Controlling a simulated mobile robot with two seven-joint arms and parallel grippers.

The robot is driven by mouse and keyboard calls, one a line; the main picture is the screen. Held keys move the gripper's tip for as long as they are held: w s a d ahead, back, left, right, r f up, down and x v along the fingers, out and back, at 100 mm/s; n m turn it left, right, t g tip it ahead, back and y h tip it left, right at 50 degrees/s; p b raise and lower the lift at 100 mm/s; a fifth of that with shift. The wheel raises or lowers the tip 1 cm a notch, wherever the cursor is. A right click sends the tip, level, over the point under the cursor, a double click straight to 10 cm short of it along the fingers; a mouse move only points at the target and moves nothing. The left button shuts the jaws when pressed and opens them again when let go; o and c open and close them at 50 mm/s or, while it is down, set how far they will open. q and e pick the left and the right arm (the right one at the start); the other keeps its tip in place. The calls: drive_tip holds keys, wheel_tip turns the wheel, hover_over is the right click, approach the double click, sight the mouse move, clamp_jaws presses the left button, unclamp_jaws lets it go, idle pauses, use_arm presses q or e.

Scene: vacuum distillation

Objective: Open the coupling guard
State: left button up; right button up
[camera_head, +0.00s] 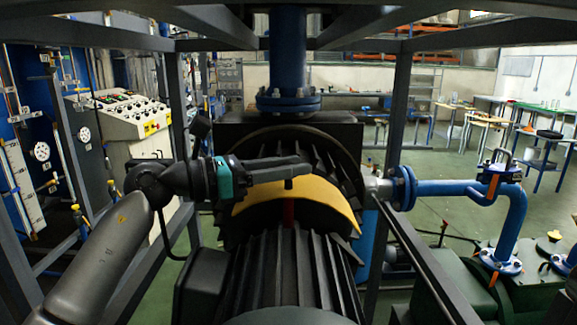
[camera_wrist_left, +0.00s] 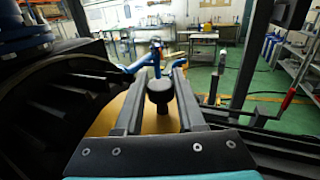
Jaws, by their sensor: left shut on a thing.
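The coupling guard (camera_head: 318,197) is a yellow curved cover between the ribbed black motor in front and the large round black housing behind. A small black knob (camera_head: 289,184) stands on it. My left gripper (camera_head: 296,167) reaches in from the left over the guard, with its fingers at the knob. A red part (camera_head: 288,212) shows under the guard's front edge. My right gripper is not in view.
The finned motor (camera_head: 290,268) fills the front middle. A blue vertical pipe (camera_head: 287,60) rises behind the guard. Grey frame posts (camera_head: 397,120) stand on both sides. A blue pipe with a valve (camera_head: 455,187) runs to the right. A control panel (camera_head: 125,112) stands at left.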

use_arm(q)
clamp_jaws()
idle(0.8)
